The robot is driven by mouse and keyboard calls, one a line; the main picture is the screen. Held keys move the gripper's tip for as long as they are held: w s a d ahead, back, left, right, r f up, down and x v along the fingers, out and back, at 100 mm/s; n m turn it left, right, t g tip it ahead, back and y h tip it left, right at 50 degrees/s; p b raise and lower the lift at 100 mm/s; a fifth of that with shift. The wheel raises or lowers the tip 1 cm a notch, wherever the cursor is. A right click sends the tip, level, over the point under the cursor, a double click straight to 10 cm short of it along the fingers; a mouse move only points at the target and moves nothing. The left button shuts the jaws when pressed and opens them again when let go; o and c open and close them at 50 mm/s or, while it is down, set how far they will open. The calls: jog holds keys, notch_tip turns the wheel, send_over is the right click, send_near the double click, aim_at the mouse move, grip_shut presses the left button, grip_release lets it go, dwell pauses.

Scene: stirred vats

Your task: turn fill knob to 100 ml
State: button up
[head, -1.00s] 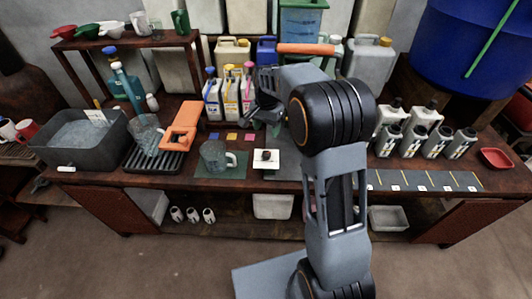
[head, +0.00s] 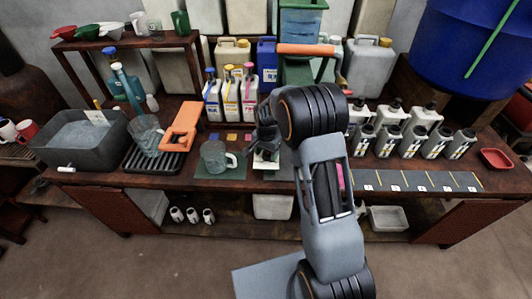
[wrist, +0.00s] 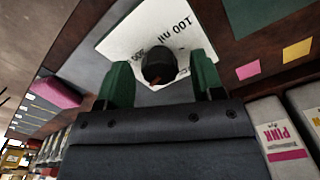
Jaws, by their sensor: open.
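The fill knob (wrist: 158,66) is black and round, on a white plate (wrist: 125,40) marked "100 ml" and "200" in the wrist view. My gripper (wrist: 160,75) has two green fingers, open, one on each side of the knob with gaps visible. Whether the fingers are level with the knob or above it is hard to tell. In the head view my gripper (head: 266,150) is over the plate and hides the knob. A clear measuring jug (head: 214,157) stands on a green mat just left of it.
White bottles with blue, yellow and pink labels (head: 230,97) stand behind the gripper. An orange stand (head: 181,127) and a grey water tub (head: 85,145) are to the left. Small bottles (head: 413,142) and a red dish (head: 495,159) are to the right. A pink block (wrist: 58,92) lies nearby.

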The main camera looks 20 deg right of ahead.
jog(key=c, duration=0.9)
